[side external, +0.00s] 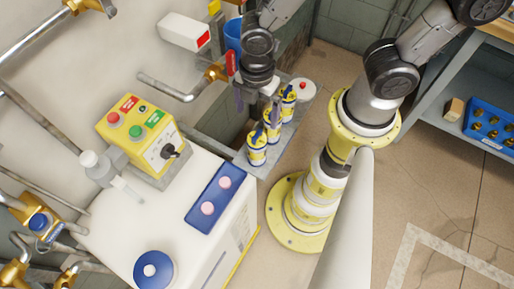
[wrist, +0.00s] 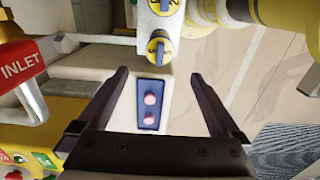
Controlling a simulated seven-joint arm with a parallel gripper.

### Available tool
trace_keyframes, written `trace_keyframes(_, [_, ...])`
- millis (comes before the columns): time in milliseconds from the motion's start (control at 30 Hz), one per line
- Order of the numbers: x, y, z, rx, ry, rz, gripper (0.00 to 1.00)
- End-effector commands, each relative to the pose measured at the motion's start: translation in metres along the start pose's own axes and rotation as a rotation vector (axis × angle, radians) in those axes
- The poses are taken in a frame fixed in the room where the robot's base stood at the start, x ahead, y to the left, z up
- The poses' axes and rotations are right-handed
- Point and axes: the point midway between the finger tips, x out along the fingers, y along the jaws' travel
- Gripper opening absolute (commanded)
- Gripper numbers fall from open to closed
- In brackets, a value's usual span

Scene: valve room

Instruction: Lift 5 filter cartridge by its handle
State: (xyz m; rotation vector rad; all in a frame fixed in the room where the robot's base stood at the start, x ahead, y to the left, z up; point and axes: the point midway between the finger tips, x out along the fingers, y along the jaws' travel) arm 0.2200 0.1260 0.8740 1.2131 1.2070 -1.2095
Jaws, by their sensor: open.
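Several yellow-and-white filter cartridges with blue handles stand in a row on a narrow grey ledge in the side view: a front one (side external: 257,150), a middle one (side external: 272,122) and a rear one (side external: 288,103). Their numbers are too small to read, so I cannot tell which is 5. In the wrist view, one cartridge (wrist: 160,48) shows from above, with its blue handle upright, and another (wrist: 164,6) is cut by the top edge. My gripper (wrist: 158,76) is open and empty, its fingers apart. In the side view, it is above the ledge, close to the cartridges.
A blue tray (side external: 195,205) with two pink discs lies on the white cabinet (side external: 125,215); it shows between my fingers (wrist: 140,104). A yellow control box (side external: 140,130) stands behind. A red INLET handle (wrist: 20,62) is at the wrist view's left. Pipes line the wall.

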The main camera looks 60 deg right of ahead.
Motion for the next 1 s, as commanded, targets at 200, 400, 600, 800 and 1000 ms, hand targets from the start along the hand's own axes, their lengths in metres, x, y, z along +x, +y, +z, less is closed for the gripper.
trace_keyframes(200, [0.035, -0.002, 0.001, -0.007, -0.005, -0.008, 1.00])
trace_keyframes(400, [0.070, -0.001, 0.001, -0.005, -0.003, -0.006, 1.00])
trace_keyframes(600, [0.085, -0.001, 0.000, -0.004, -0.001, -0.002, 1.00])
trace_keyframes(800, [0.106, -0.001, 0.001, -0.003, -0.003, -0.006, 1.00])
trace_keyframes(1000, [0.132, 0.000, 0.001, -0.003, -0.002, -0.004, 1.00])
